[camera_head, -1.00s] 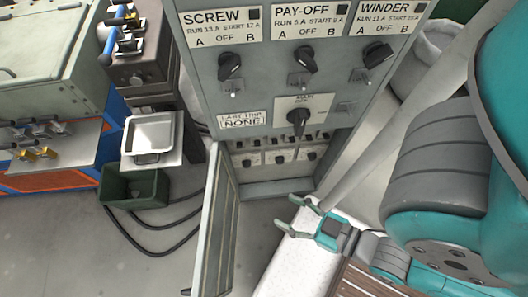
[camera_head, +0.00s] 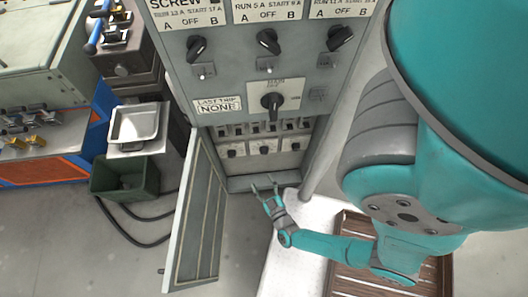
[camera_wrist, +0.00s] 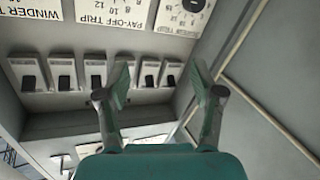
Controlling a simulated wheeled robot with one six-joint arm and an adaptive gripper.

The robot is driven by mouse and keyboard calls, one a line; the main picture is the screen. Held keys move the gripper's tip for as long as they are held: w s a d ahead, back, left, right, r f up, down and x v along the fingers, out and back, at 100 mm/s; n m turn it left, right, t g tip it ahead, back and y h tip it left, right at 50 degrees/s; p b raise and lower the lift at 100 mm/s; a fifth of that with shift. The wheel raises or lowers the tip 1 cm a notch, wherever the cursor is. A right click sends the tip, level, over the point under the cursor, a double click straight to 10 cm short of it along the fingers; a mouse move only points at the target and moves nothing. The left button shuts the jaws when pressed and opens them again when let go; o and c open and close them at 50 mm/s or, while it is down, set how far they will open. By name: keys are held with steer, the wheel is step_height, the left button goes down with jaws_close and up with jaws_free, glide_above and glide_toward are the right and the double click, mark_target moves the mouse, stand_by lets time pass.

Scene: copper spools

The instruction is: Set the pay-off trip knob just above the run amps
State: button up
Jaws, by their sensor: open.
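In the head view the cabinet's lower bay holds three small dark trip knobs; the middle one, under the PAY-OFF column, is the pay-off trip knob (camera_head: 264,150). The pay-off nameplate (camera_head: 267,8) above reads RUN 5 A. In the wrist view the PAY-OFF TRIP label (camera_wrist: 112,16) appears upside down with scale numbers such as 8, 10 and 12; its knob is outside the frame. My gripper (camera_head: 264,183) is open and empty, just below and in front of the bay, apart from the knobs. It also shows in the wrist view (camera_wrist: 160,75), below the labels.
A row of black breaker switches (camera_head: 270,127) sits above the trip knobs. The cabinet door (camera_head: 200,220) hangs open at the left. The main switch (camera_head: 272,102) and larger selector knobs are higher up. A white surface (camera_head: 298,235) lies below my gripper.

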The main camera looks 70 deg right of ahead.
mark_target(264, 153)
steer(key=shift+w+d+f+m+g+h, duration=0.25)
steer(key=shift+w+d+f+g+h, duration=0.5)
steer(key=shift+d, duration=1.8)
steer(key=shift+w+d+f+m+g+h, duration=0.2)
steer(key=shift+w+d+f+g+h, duration=0.55)
steer(key=shift+d, duration=1.85)
steer(key=shift+w+d+f+m+g+h, duration=0.35)
steer(key=shift+d+f+g, duration=0.8)
steer(key=shift+d, duration=1.4)
steer(key=c, duration=1.1)
